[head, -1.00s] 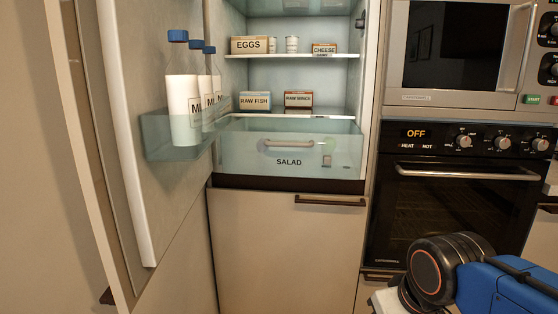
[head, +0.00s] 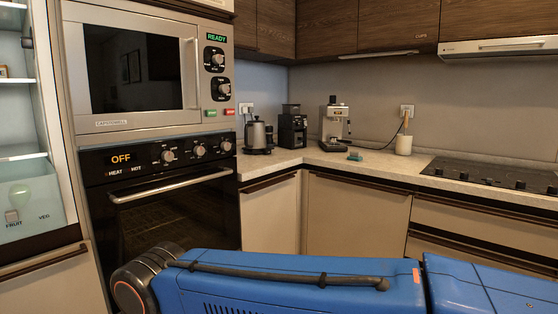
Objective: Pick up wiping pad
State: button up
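A small teal object (head: 354,156) lies on the countertop in front of the coffee machine in the head view. It may be the wiping pad, but it is too small to tell for sure. Nothing else in view looks like a wiping pad. My blue arm crosses the lower part of the view, well in front of the counter. My gripper is not in view, so its state does not show.
The countertop (head: 378,168) holds a kettle (head: 256,136), a black grinder (head: 292,129), a coffee machine (head: 334,125) and a white utensil pot (head: 403,145). A black hob (head: 480,174) is at right. The oven (head: 160,190) and fridge (head: 30,170) stand at left.

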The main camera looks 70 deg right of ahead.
aim_at(355, 156)
jog(key=z, duration=2.6)
